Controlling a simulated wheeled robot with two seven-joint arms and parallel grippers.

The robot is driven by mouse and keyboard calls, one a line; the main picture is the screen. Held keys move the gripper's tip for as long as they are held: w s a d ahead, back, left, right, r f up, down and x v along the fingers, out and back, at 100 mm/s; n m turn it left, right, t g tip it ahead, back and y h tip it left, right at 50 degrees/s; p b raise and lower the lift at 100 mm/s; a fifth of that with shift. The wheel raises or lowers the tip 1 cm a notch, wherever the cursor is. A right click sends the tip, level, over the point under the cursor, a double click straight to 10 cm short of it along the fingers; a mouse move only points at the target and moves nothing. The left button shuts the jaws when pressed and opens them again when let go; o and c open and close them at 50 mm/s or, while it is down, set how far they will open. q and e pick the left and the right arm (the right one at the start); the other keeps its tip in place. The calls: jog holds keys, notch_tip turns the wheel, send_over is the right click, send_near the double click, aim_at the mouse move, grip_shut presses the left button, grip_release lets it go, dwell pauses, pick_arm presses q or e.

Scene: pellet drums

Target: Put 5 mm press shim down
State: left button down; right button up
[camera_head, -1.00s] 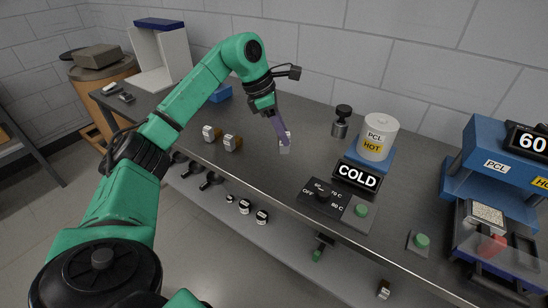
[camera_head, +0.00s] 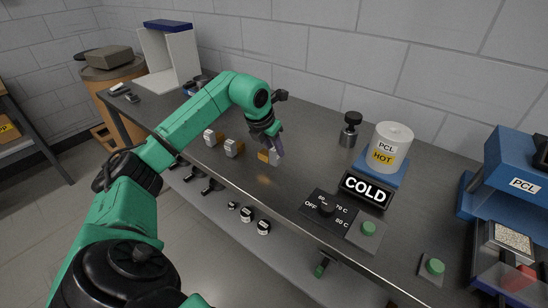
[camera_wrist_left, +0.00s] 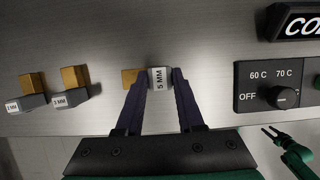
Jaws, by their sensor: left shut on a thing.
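The 5 mm press shim (camera_head: 264,157) is a small block with a brass-coloured part and a pale label. In the left wrist view its "5 MM" face (camera_wrist_left: 160,80) lies between the fingertips, and its brass part (camera_wrist_left: 130,78) shows to the left. My left gripper (camera_head: 277,151) is shut on it, low over the bench's front part. I cannot tell whether its underside touches the bench (camera_head: 290,185).
Two similar labelled blocks (camera_head: 212,138) (camera_head: 233,148) stand to the left of the shim. To the right are a dial panel (camera_head: 326,207), a COLD sign (camera_head: 365,189), a PCL HOT drum (camera_head: 388,148) and a blue press (camera_head: 515,175). Bare bench lies behind the shim.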

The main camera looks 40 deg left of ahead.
aim_at(272, 154)
pick_arm(q)
jog(key=f, duration=0.3)
jog(key=shift+s, duration=0.2)
jog(key=shift+w+f, duration=0.1)
jog(key=shift+f, duration=0.15)
jog(key=c, duration=0.5)
grip_release()
jog(key=shift+r, duration=0.1)
jog(key=b+v, duration=0.1)
jog(key=v, duration=1.1)
jog(key=shift+b, duration=0.3)
